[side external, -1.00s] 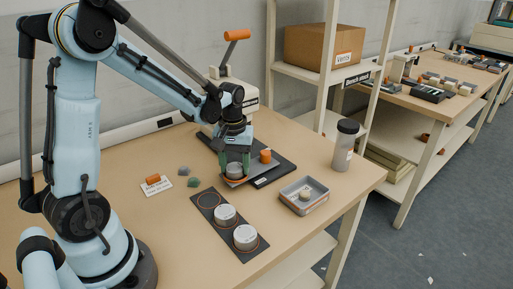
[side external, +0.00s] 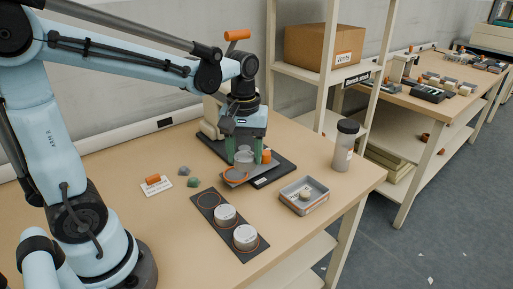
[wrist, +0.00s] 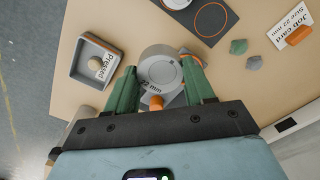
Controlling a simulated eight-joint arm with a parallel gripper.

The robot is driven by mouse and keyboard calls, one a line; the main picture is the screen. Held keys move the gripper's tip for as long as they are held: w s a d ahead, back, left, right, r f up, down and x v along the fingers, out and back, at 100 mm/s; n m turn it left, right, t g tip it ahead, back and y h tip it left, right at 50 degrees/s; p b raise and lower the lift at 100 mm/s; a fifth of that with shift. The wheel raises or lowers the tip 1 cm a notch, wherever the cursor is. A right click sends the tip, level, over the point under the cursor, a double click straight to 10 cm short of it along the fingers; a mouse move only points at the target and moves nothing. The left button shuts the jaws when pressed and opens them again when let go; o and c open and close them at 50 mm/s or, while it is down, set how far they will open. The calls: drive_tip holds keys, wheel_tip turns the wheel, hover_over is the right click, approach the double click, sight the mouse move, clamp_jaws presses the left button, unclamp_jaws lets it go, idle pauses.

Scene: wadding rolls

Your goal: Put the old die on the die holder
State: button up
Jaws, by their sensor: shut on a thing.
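My gripper (side external: 245,154) is shut on a grey round die (side external: 243,158), with one green finger on each side. In the wrist view the die (wrist: 160,66) shows a side marking that looks like "22 mm". It hangs just above the orange-ringed seat (side external: 235,178) on the press's dark base. The die holder (side external: 216,225) is a dark strip with three orange rings, left of and nearer than the gripper. Its far ring (side external: 208,200) is empty. The other two rings hold a middle die (side external: 225,213) and a near die (side external: 245,237).
An orange piece (side external: 266,156) stands on the press base beside the gripper. A grey tray (side external: 304,196) marked "Pressed" and a lidded bottle (side external: 344,146) stand to the right.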

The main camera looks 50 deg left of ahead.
drive_tip(key=s+d, duration=0.5)
drive_tip(key=s, duration=0.5)
hover_over(209, 200)
wheel_tip(209, 200, down, 7)
drive_tip(key=shift+r, duration=0.1)
drive_tip(key=shift+f, duration=2.15)
drive_tip(key=o, duration=1.4)
drive_tip(key=shift+f, duration=0.1)
